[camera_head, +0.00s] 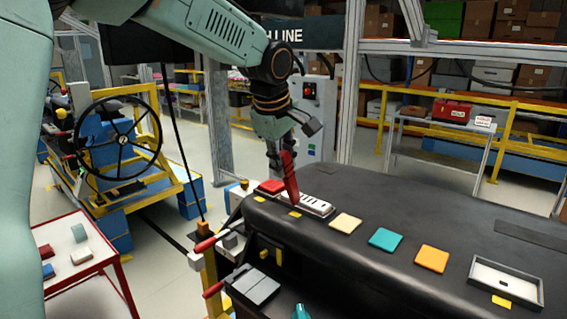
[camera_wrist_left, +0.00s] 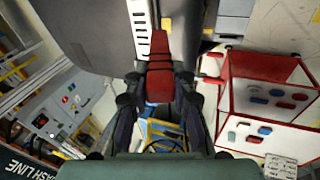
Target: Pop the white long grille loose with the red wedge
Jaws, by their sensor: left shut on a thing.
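My left gripper (camera_head: 282,152) is shut on the red wedge (camera_head: 290,180), which points down at the dashboard. The white long grille (camera_head: 318,206) lies in its slot on the black dashboard top (camera_head: 400,205). The wedge's tip overlaps the grille's left part in the head view; I cannot tell whether it touches. In the left wrist view the wedge (camera_wrist_left: 159,72) is between the fingers (camera_wrist_left: 158,88), and its tip lies beside the slotted grille (camera_wrist_left: 140,28). My right gripper is not in view.
A red-edged table (camera_head: 60,232) with small parts stands at left.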

